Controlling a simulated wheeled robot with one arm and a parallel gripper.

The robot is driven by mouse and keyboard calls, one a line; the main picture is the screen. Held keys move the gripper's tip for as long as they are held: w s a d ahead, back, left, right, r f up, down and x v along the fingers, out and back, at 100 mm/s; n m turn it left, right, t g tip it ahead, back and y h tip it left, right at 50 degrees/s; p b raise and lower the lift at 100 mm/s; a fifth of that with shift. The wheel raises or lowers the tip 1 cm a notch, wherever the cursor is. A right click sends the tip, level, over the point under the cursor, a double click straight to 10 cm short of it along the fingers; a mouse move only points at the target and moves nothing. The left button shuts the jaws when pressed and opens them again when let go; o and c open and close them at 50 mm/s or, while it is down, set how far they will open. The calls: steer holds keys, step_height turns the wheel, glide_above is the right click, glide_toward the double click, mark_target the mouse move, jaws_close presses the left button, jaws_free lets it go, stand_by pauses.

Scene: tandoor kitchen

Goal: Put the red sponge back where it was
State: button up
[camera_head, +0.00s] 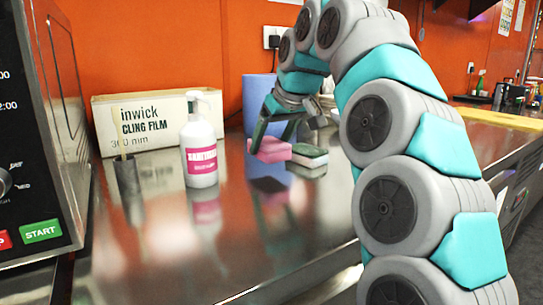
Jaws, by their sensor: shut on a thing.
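The red sponge (272,152), pinkish in this light, is between the fingers of my gripper (273,141). My gripper reaches down over it from the back and is shut on it.
A blue roll (257,95) stands behind my gripper. An oven (40,130) fills the left edge. The front steel counter (200,255) is clear.

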mark_target(271, 157)
steer(key=shift+d+f, duration=0.1)
steer(key=shift+f, duration=1.55)
steer(key=shift+f, duration=0.2)
steer(key=o, duration=1)
steer(key=shift+r, duration=0.1)
steer(key=shift+o, duration=0.2)
